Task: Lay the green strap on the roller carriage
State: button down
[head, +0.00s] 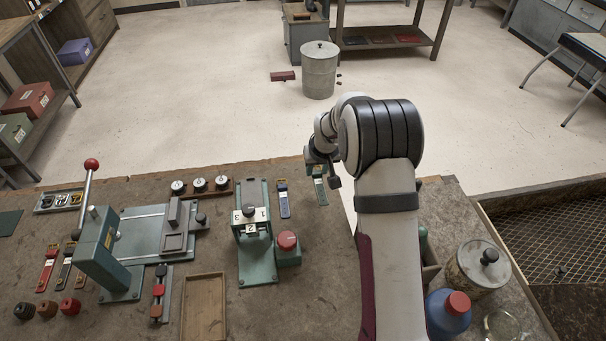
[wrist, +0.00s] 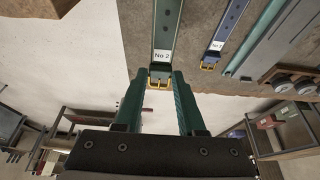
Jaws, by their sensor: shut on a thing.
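The green strap (head: 320,190) is near the bench's far edge, beside a blue strap. In the wrist view the green strap (wrist: 167,25) has a white "No 2" label and a brass buckle. My gripper (wrist: 160,80) is shut on its buckle end, which sits between the green fingertips. In the head view my gripper (head: 318,164) is at the strap's far end, partly hidden by my arm. I cannot tell whether the strap is clear of the bench. A grey carriage (head: 175,238) with a recess stands on the railed green base at left; it seems to be the roller carriage.
The blue strap (head: 283,198) lies just left of the green one. A numbered green device (head: 252,225) with a red button (head: 287,240) stands between it and the carriage. A red-knobbed lever (head: 91,165) rises at left.

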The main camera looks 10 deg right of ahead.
jog(key=s+d+r, duration=0.4)
jog(key=d, duration=0.2)
jog(key=s+a+r, duration=0.5)
jog(key=s+r, duration=0.3)
jog(key=r, duration=0.1)
jog(key=s+a+r, duration=0.4)
jog(key=s+r, duration=0.3)
jog(key=r, duration=0.2)
jog(key=m+g+h, duration=0.1)
jog(key=m+h, duration=0.2)
jog(key=m, duration=0.6)
send_over(445, 229)
jog(key=s+a, duration=0.1)
notch_tip(445, 229, down, 10)
notch_tip(445, 229, down, 10)
jog(key=shift+r, duration=0.25)
